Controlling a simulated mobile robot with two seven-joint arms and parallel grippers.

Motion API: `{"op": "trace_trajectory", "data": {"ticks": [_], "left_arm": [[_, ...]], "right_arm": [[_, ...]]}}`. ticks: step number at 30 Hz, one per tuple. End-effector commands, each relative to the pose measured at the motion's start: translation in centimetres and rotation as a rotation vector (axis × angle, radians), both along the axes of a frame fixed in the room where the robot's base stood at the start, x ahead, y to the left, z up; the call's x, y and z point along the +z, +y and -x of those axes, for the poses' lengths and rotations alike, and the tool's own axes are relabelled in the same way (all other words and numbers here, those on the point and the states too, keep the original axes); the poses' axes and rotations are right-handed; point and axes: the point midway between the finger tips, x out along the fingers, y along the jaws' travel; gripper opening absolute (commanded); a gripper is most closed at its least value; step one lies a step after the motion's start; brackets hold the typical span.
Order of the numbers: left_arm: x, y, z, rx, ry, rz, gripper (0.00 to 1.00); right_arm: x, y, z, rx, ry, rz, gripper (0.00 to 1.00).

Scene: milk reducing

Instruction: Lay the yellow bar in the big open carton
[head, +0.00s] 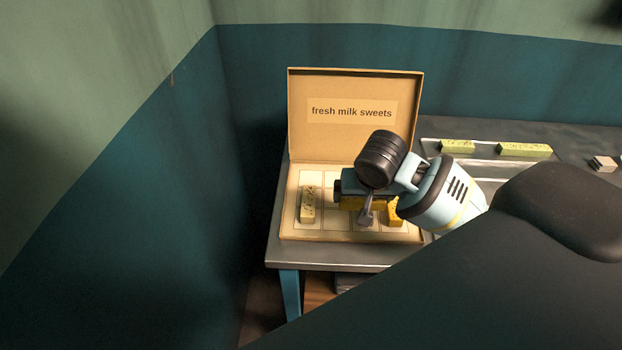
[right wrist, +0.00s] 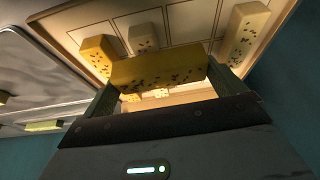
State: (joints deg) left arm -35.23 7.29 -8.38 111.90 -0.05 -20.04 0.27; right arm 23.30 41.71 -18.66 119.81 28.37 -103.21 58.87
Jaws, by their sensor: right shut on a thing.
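The big open carton (head: 356,237) stands on the table with its lid raised, marked "fresh milk sweets". My right gripper (head: 360,203) is over the carton's middle, shut on a yellow speckled bar (head: 349,202). In the right wrist view this bar (right wrist: 158,73) lies crosswise between the two fingers. Whether it touches the carton floor I cannot tell. A pale cream bar (head: 308,205) lies in the carton's left part. Another yellow bar (head: 396,212) lies in its right part, partly hidden by my gripper. A second pale bar (right wrist: 143,38) shows in the wrist view. My left gripper is not in view.
To the right, a tray (head: 432,161) holds yellow-green bars (head: 457,146). A small pale and dark block (head: 603,163) lies farther right. The raised lid (head: 355,90) stands behind my gripper. Walls close in at the left and back. The table's front edge runs just before the carton.

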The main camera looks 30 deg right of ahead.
Motion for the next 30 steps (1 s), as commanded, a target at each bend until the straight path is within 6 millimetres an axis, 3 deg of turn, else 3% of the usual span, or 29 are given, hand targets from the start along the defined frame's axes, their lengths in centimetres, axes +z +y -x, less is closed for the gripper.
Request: {"op": "trace_trajectory", "data": {"ticks": [13, 30], "left_arm": [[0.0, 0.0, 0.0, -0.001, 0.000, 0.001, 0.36], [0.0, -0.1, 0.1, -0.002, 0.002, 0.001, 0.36]], "right_arm": [[-0.1, -0.2, -0.8, -0.036, -0.001, -0.002, 0.70], [-1.0, 0.0, -11.6, -0.035, -0.001, -0.001, 0.70]]}}
